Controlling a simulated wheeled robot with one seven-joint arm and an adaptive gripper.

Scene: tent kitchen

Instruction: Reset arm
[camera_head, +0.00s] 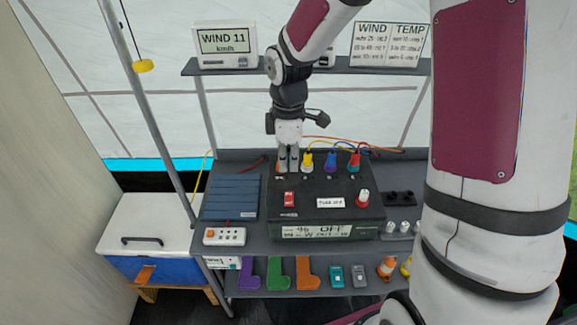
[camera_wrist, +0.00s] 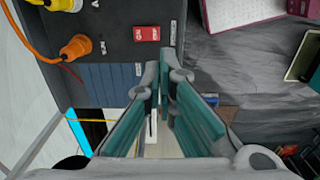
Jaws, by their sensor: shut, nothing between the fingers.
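My gripper (camera_head: 288,168) points down at the back left part of the black power box (camera_head: 327,180) in the head view, beside the row of coloured plugs. Its fingers are together with nothing between them. In the wrist view my gripper (camera_wrist: 165,70) shows its teal finger pads, tips close together. An orange plug (camera_wrist: 76,47) is seated in the box there, apart from the fingers. A red switch (camera_wrist: 146,33) is also on the box. The head view shows a yellow plug (camera_head: 306,161), a blue plug (camera_head: 330,161) and a red plug (camera_head: 354,160). My gripper partly hides the leftmost socket.
A shelf (camera_head: 390,70) above holds a display (camera_head: 224,45) reading WIND 11 and a wind/temp chart. A blue slatted panel (camera_head: 231,197) lies left of the box. A pole (camera_head: 160,110) stands at left. Coloured L-shaped pieces (camera_head: 277,272) sit on the lower shelf.

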